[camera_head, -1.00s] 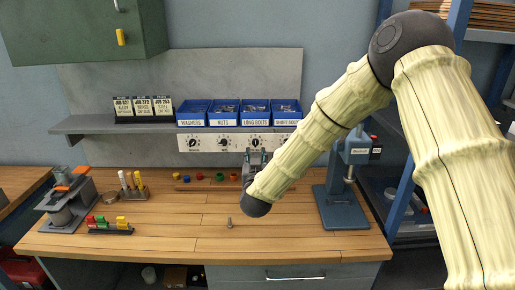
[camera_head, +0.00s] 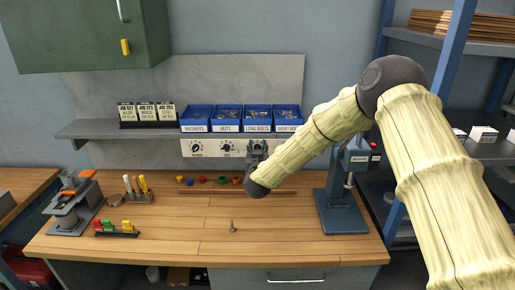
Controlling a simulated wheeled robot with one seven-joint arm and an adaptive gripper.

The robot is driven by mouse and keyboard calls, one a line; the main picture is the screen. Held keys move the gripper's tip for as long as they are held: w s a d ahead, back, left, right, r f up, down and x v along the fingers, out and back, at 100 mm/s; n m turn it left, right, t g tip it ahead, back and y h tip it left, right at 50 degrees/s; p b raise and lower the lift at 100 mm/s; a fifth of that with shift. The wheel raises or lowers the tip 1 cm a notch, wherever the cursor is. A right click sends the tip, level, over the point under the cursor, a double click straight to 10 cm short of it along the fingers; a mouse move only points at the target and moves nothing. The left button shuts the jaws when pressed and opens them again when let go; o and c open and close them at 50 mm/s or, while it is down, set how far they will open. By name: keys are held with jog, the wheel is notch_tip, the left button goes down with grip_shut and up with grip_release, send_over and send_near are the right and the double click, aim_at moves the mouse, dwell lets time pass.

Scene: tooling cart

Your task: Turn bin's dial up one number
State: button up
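A pale dial strip (camera_head: 211,149) hangs under the shelf, below the blue bins. It carries several black dials, one under each bin that I can see. The left dial (camera_head: 196,149) is under the washers bin (camera_head: 195,118), and another dial (camera_head: 227,148) is under the nuts bin (camera_head: 227,118). The other bins are long bolts (camera_head: 258,118) and short bolts (camera_head: 288,118). My gripper (camera_head: 257,148) is at the strip, in front of the dial under long bolts and covering most of it. My arm hides the strip's right end. Whether the fingers touch the dial is too small to tell.
The shelf (camera_head: 95,129) holds three job cards (camera_head: 147,113). The bench's front middle is mostly clear.

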grip_shut()
jog(key=shift+f+b, duration=0.1)
jog(key=shift+b, duration=0.25)
jog(key=m+b, duration=0.2)
jog(key=b, duration=0.1)
jog(key=m+b, duration=0.3)
jog(key=b, duration=0.1)
jog(key=m+b, duration=0.2)
jog(key=b, duration=0.1)
jog(key=shift+d+m, duration=0.4)
jog(key=shift+b, duration=0.3)
